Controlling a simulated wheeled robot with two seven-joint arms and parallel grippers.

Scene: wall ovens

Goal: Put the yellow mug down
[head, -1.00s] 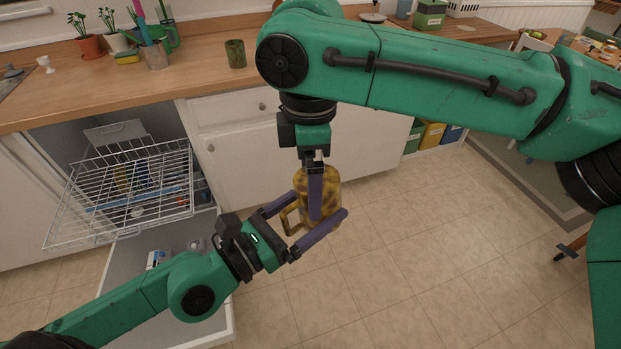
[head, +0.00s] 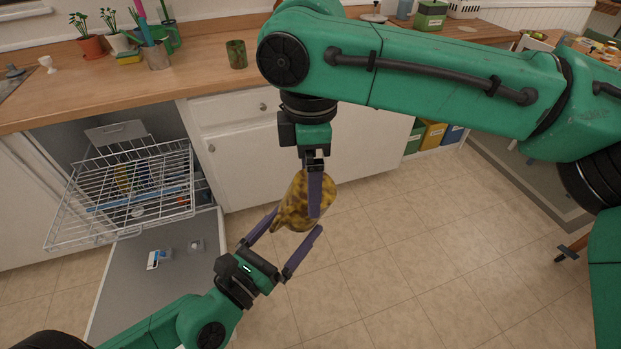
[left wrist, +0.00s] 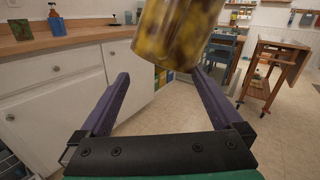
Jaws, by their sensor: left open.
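The yellow mug (head: 295,205), mottled with brown, hangs tilted in mid-air in front of the white cabinets. My right gripper (head: 315,196) comes down from above and is shut on the mug; one purple finger lies across its near side, and the other is hidden. My left gripper (head: 298,221) is open, below and left of the mug, its fingers pointing up toward it. In the left wrist view the mug (left wrist: 178,32) is at the top, beyond the spread, empty fingers (left wrist: 161,76).
The wooden counter (head: 205,75) holds a green patterned cup (head: 236,54), potted plants (head: 88,40) and a utensil pot (head: 156,55). An open dishwasher has its wire rack (head: 75,215) pulled out and its door (head: 120,290) lowered at left. The floor right of the mug is clear.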

